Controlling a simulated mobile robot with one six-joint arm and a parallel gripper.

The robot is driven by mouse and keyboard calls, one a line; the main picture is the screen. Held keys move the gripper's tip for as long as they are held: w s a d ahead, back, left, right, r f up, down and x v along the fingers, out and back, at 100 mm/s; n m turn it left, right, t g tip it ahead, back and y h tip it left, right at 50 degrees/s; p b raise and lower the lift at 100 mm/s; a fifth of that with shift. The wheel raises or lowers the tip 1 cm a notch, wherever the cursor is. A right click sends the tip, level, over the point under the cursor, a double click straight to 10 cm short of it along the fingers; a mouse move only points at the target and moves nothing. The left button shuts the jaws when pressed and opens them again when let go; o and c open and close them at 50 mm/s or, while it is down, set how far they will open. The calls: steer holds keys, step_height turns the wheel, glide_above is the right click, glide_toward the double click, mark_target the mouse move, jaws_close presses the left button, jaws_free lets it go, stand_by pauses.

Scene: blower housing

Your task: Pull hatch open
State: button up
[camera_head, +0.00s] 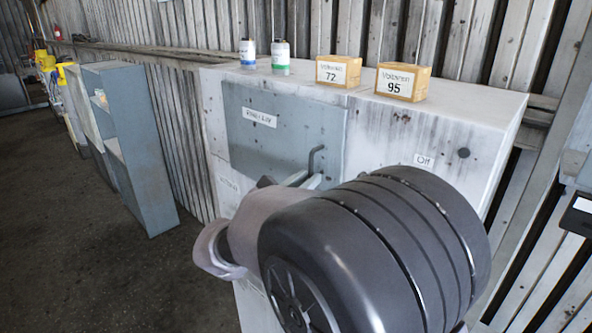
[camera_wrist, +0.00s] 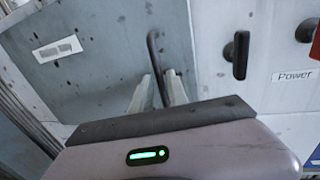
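The hatch (camera_head: 262,135) is a grey, stained metal panel with a white label on the front of the white housing. It looks closed, and it also shows in the wrist view (camera_wrist: 100,60). Its handle (camera_head: 312,158) is a dark bent bar near the hatch's lower right edge; it also shows in the wrist view (camera_wrist: 153,55). My gripper (camera_head: 305,180) is at the handle. In the wrist view the two pale fingers (camera_wrist: 159,80) stand apart, with the bar passing between them. I see no clear grip on the bar. My arm hides the housing's lower part.
On the housing top (camera_head: 340,98) stand two small bottles (camera_head: 262,55) and two labelled boxes (camera_head: 370,78). A dark knob (camera_wrist: 237,55) and a "Power" label (camera_wrist: 295,77) lie right of the hatch. A grey cabinet (camera_head: 130,140) stands left, with open floor (camera_head: 90,250) before it.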

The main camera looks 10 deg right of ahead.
steer(key=shift+x, duration=1.15)
steer(key=shift+c, duration=0.2)
steer(key=shift+s, duration=0.1)
jaws_close()
stand_by(0.3)
